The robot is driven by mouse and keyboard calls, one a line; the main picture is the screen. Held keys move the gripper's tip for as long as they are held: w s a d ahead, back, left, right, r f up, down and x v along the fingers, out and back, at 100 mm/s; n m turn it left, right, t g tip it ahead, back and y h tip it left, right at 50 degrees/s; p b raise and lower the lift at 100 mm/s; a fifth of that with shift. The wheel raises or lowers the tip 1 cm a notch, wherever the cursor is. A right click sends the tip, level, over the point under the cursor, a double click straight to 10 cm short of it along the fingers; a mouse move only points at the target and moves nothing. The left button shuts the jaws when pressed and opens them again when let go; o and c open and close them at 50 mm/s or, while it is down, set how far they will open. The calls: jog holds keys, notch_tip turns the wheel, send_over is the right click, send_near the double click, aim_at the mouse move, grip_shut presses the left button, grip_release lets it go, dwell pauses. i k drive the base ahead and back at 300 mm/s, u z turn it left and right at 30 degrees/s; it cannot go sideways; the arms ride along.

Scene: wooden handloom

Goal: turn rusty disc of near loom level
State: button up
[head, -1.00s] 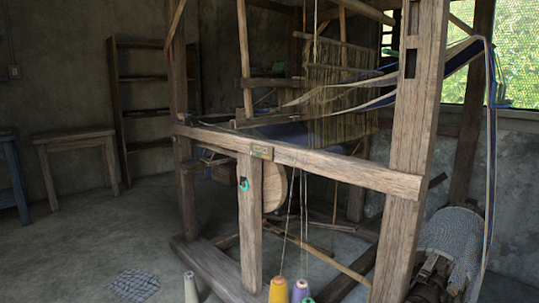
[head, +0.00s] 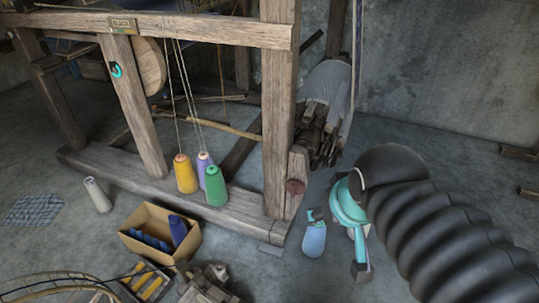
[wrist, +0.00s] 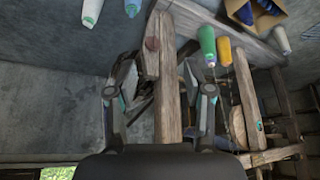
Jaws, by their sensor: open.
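The rusty disc (head: 296,187) is a small reddish-brown round on a short wooden piece beside the loom's near post (head: 278,110). In the wrist view the rusty disc (wrist: 152,43) lies ahead of my gripper (wrist: 160,78), between the lines of its two spread fingers. In the head view my gripper (head: 337,243), with turquoise parts, hangs just right of the disc and apart from it. It is open and holds nothing. The angle of the disc is hard to tell at this size.
Yellow (head: 185,174), purple and green (head: 215,186) yarn cones stand on the loom's bottom beam. A pale blue cone (head: 313,240) stands on the floor by my gripper. A cardboard box (head: 140,243) of blue cones sits at lower left.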

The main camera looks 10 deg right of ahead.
aim_at(295, 187)
jog(key=u, duration=0.85)
jog(key=k, duration=1.05)
jog(key=z, duration=1.15)
